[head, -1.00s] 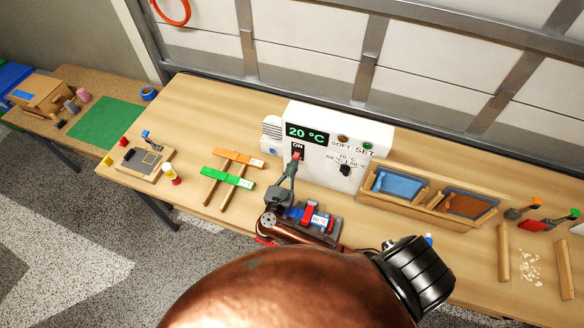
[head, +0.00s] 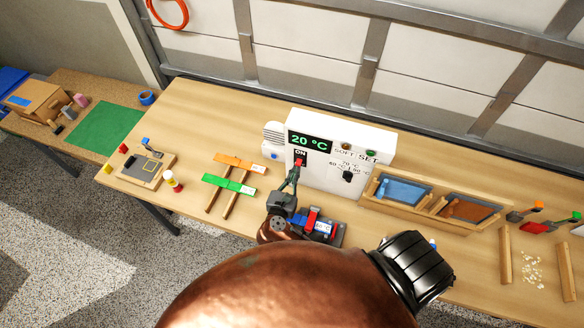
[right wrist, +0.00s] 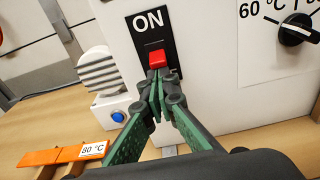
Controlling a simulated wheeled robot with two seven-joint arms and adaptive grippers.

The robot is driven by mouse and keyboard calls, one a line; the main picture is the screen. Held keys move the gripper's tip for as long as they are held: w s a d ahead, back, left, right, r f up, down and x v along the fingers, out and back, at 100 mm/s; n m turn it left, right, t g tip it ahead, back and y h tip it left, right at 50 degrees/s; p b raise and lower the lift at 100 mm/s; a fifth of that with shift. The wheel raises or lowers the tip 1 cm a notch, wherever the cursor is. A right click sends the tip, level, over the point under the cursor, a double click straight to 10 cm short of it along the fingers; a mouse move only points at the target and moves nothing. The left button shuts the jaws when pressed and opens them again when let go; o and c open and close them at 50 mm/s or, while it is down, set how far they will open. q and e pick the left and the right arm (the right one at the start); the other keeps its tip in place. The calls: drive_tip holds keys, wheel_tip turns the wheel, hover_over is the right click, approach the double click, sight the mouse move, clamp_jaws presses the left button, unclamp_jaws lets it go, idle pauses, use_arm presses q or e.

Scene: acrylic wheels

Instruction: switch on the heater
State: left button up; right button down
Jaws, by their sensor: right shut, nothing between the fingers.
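The white heater box (head: 324,170) stands at the back of the table, with a green display (head: 309,141) reading 20 °C. Its red switch (head: 299,162) sits on a black plate under the word ON; the switch also shows in the right wrist view (right wrist: 157,60). My right gripper (right wrist: 158,84) is shut and empty, its fingertips at the lower edge of the red switch. I cannot tell if they touch it. In the head view the right gripper (head: 294,173) reaches up to the switch. My left gripper is not in view.
A black dial (head: 348,177) is right of the switch. A grey fixture with red clamps (head: 312,219) lies close to my right gripper. Orange and green strips (head: 229,183) lie to the left, and a wooden tray (head: 405,208) stands to the right.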

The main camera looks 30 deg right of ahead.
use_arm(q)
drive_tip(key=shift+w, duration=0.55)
use_arm(e)
drive_tip(key=r+v, duration=0.1)
drive_tip(key=v, duration=0.7)
drive_tip(key=shift+r, duration=0.2)
drive_tip(key=shift+d, duration=0.1)
